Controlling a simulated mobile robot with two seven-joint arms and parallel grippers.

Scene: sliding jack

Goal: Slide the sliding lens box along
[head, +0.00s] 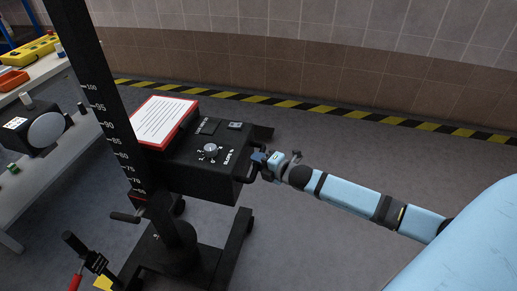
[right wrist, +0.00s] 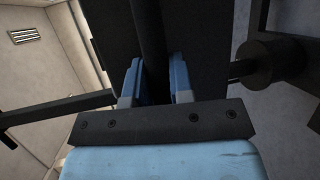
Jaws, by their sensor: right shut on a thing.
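The sliding lens box (head: 195,182) is a black box on a dark upright post (head: 108,110) with a white number scale. It has a dial, white markings and a handle on its right side. My right gripper (head: 258,160) reaches it from the right and is shut on that handle. In the right wrist view, the two blue fingers of my right gripper (right wrist: 157,82) stand on both sides of a dark vertical bar (right wrist: 151,45), the handle. My left gripper is not in view.
A red-framed white sheet (head: 163,120) lies on the box. The post stands on a black wheeled base (head: 228,250). A crank (head: 126,216) sticks out low on the post. A bench (head: 55,150) with a round device stands at left. The floor at right is free.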

